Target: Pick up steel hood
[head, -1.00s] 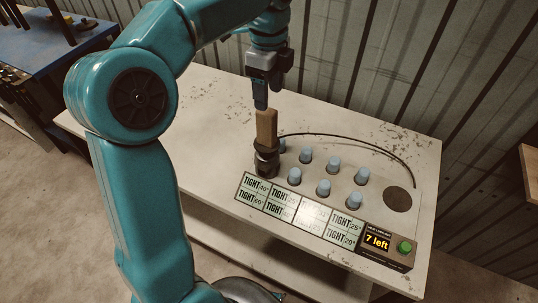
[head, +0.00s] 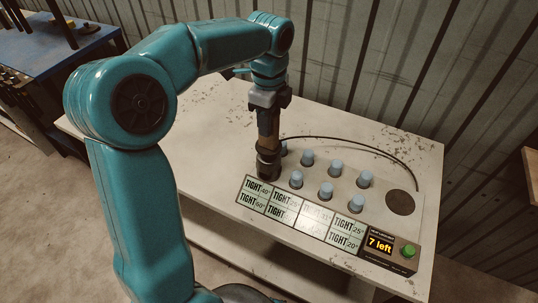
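The steel hood (head: 268,163) is a dark, short cylinder with an upright tan handle (head: 266,124). It stands at the left end of the peg rows on the pale table. My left gripper (head: 268,112) points down at the top of the handle, with its dark fingers beside it. The fingers overlap the handle from this angle, and I cannot tell whether they are closed on it. The hood appears to stand upright on the panel. My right gripper is out of view.
Several blue-capped pegs (head: 326,190) stand right of the hood. A label panel (head: 300,215) reads TIGHT with angles. A display (head: 380,245) shows "7 left", beside a green button (head: 408,251). A black hose (head: 350,142) curves behind, near a dark round hole (head: 400,202). The table's left part is clear.

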